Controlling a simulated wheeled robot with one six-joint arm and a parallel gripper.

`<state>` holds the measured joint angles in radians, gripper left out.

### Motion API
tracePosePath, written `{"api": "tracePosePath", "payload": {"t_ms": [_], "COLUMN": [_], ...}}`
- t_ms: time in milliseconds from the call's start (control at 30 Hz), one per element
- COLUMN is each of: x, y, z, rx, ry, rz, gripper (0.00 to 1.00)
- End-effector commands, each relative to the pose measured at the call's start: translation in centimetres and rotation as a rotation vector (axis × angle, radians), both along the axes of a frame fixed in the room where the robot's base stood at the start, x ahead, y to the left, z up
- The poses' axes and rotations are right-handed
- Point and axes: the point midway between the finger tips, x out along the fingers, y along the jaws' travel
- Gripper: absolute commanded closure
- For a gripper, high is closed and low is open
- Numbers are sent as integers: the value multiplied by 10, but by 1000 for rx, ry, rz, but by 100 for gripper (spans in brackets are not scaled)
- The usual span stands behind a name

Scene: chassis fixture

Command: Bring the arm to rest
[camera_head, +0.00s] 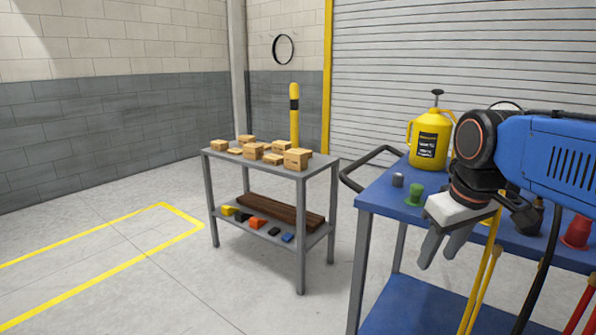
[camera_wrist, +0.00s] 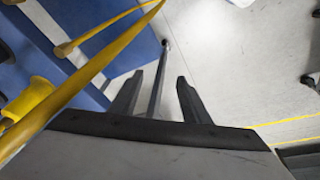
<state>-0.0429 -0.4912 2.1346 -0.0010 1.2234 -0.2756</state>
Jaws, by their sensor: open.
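My gripper (camera_head: 441,247) hangs from my blue arm at the right of the head view, fingers pointing down and a little left. It is in front of the near edge of the blue cart (camera_head: 390,203). In the wrist view the two dark fingers of my gripper (camera_wrist: 158,98) stand apart with nothing held between them. A grey cart leg (camera_wrist: 157,82) shows beyond the gap, with pale floor to its right. The lower part of my arm hides some of the cart top.
The blue cart carries a yellow sprayer (camera_head: 430,138), a green piece (camera_head: 414,195) and a red piece (camera_head: 577,231). Yellow handles (camera_head: 480,278) stand close beside my gripper. A grey shelf table (camera_head: 222,160) with small boxes stands left. Floor between is clear.

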Motion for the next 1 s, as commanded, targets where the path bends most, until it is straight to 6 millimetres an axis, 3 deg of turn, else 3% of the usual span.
{"api": "tracePosePath", "payload": {"t_ms": [33,200,400,500,1000], "x": [-16,-57,-92,-102,-107], "y": [-2,-8,-12,-13,-13], "z": [-14,-61,-109,-123,-132], "rx": [9,42,77,89,96], "ry": [-15,-65,-114,-127,-137], "rz": [-32,-146,-250,-281,-300], "gripper": [57,57,57,57,57]}}
